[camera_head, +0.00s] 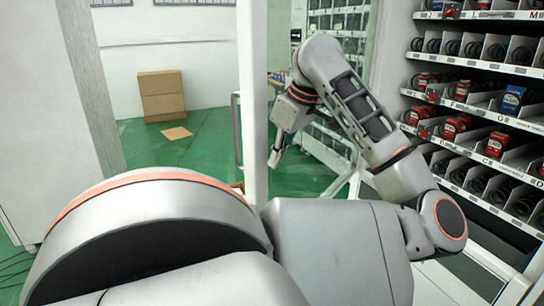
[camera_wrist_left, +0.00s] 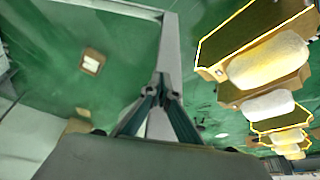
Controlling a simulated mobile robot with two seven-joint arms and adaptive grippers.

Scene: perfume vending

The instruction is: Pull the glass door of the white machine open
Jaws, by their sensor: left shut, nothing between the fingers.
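The white machine (camera_head: 470,70) stands at the right in the head view, its shelves exposed. Its glass door stands swung out, with a white upright frame edge (camera_head: 252,90) and a grey bar handle (camera_head: 237,130) on that edge's left side. My left gripper (camera_head: 274,160) is shut and empty, just right of the frame edge, on the machine side of the door. In the left wrist view the shut fingertips (camera_wrist_left: 161,92) lie in front of a long grey strip (camera_wrist_left: 168,45), probably the door frame. Whether they touch it I cannot tell. My right gripper is not in view.
Shelves hold black coils and several red boxes and a blue box (camera_head: 512,100). Brown cartons (camera_head: 161,95) stand by the far wall on the green floor (camera_head: 200,150). A pale panel (camera_head: 40,110) rises at the left. Yellow-edged objects (camera_wrist_left: 255,50) at the wrist view's right are unclear.

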